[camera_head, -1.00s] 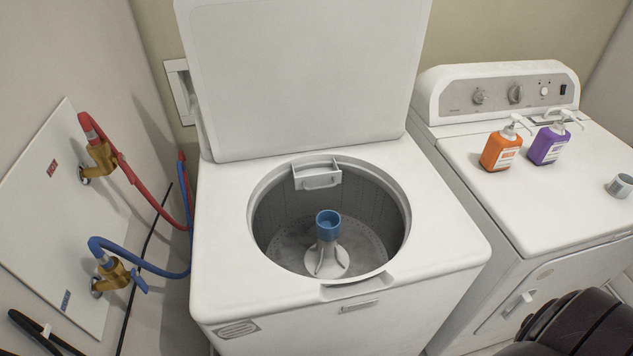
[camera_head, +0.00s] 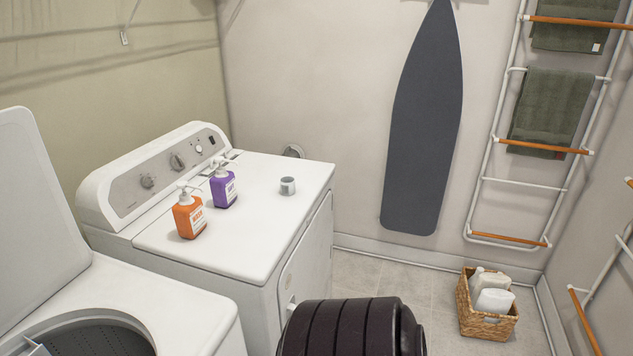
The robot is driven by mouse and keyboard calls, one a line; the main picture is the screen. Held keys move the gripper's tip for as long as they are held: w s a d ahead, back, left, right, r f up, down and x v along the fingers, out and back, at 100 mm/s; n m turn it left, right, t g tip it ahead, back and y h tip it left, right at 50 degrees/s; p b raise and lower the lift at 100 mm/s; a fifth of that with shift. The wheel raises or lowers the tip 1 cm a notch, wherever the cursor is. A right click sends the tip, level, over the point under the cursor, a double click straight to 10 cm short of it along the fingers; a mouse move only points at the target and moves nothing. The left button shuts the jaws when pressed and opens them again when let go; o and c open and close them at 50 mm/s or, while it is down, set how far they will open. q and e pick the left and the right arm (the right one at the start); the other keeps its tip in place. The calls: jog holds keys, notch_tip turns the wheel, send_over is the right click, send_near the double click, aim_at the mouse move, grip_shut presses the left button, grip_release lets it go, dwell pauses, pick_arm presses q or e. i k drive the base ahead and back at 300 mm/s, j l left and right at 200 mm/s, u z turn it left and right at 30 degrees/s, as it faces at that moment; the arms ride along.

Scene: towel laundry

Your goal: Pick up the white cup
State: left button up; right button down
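A small whitish-grey cup (camera_head: 287,186) stands upright on the dryer's white top (camera_head: 262,228), toward its back right part. It is apart from the two pump bottles to its left. Neither of my grippers shows in the head view. A black ribbed part at the bottom centre seems to be a link of my own arm, and no fingers are visible on it.
An orange pump bottle (camera_head: 189,217) and a purple one (camera_head: 223,189) stand on the dryer. The open washer (camera_head: 185,303) is at lower left. A wicker basket (camera_head: 488,321) sits on the floor. A dark ironing board (camera_head: 425,125) and towel rack (camera_head: 484,180) line the wall.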

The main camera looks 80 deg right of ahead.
aim_at(288, 186)
jog(key=z, duration=2.3)
jog(key=u, duration=0.45)
jog(key=i+l+u, duration=0.4)
jog(key=l+u, duration=0.15)
jog(key=l, duration=0.15)
jog(key=i+l+u, duration=0.1)
jog(key=l+u, duration=0.15)
jog(key=l, duration=0.15)
